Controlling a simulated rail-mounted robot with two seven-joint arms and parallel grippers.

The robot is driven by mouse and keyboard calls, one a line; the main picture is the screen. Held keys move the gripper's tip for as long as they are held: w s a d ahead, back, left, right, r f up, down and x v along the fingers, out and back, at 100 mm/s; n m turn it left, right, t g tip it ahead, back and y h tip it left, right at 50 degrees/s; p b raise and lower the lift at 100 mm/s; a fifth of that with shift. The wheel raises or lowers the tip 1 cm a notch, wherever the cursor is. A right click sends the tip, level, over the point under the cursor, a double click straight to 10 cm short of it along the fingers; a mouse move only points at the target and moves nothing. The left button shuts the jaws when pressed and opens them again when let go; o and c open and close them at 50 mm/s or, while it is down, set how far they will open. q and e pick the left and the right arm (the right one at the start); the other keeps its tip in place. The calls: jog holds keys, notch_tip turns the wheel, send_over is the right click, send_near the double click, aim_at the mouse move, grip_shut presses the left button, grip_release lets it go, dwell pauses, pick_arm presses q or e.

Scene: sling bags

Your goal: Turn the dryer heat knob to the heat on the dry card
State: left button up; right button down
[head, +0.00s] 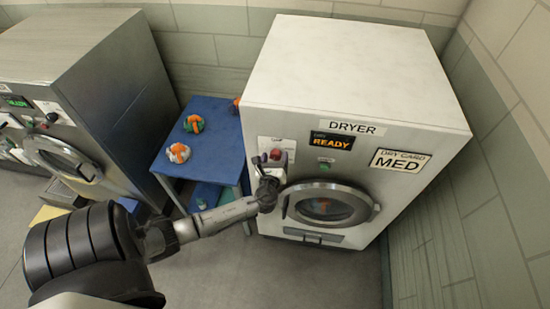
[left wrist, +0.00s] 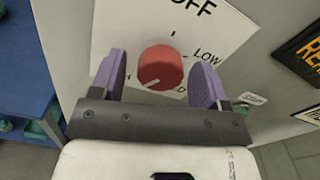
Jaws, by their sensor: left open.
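The dryer (head: 350,75) stands at the right, with its dry card (head: 399,161) reading MED. Its red round heat knob (head: 275,154) is on the left of the front panel. In the left wrist view the knob (left wrist: 161,66) sits on a white plate (left wrist: 122,32) marked OFF and LOW; a lower label is partly hidden, showing a D. A pale mark on the knob points to its lower left. My left gripper (left wrist: 157,68) is open, its purple fingers either side of the knob. I cannot tell whether they touch it. My right gripper is not in view.
A dryer display (head: 332,141) reads READY, with a green button (head: 325,166) below. The round dryer door (head: 327,206) is right of my gripper. A blue table (head: 212,150) with orange-and-green bundles stands left, beside a grey machine (head: 90,70). A tiled wall closes the right side.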

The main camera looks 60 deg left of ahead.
pick_arm(q)
jog(key=shift+c, duration=0.4)
jog(key=c, duration=0.9)
jog(key=shift+o, duration=0.2)
jog(key=shift+f+n, duration=0.1)
jog(key=shift+n, duration=0.2)
